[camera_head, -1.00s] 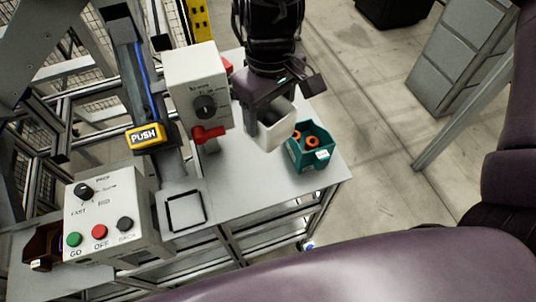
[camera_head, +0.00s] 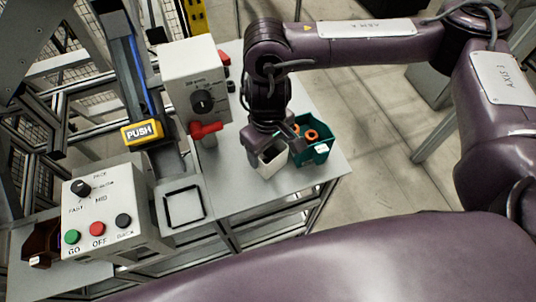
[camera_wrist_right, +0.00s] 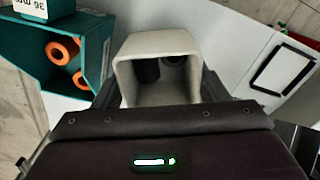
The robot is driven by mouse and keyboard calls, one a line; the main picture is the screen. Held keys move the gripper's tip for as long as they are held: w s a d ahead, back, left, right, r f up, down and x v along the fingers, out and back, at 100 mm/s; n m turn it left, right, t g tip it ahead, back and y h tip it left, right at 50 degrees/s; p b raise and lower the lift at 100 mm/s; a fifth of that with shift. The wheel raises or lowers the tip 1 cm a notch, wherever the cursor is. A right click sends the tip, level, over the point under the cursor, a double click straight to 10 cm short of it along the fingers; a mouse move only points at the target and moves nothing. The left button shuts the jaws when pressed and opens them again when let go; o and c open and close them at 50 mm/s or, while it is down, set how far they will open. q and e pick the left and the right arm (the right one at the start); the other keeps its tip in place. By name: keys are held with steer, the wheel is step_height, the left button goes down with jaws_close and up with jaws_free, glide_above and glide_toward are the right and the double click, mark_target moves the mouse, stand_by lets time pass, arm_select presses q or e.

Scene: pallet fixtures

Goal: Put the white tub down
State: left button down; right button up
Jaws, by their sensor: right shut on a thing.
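The white tub (camera_head: 272,164) is in my right gripper (camera_head: 270,141), low over the grey table beside the teal bin. The gripper's fingers are shut on the tub's wall and partly hide it in the head view. The right wrist view shows the open tub (camera_wrist_right: 158,42) with dark round things inside. Whether its base touches the table cannot be told. My left gripper is not in view.
The teal bin (camera_head: 322,151) with orange rings stands close on the tub's right. A white box with a knob (camera_head: 193,82) and a red handle (camera_head: 206,129) stands to the left. The grey table (camera_head: 232,185) is bare in front of the tub. A square black outline (camera_head: 184,206) lies further left.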

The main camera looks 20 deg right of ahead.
mark_target(268, 157)
step_height(268, 157, down, 4)
steer(key=shift+r, duration=0.15)
steer(key=o, duration=1.1)
step_height(268, 157, up, 12)
steer(key=shift+r, duration=0.1)
stand_by(0.6)
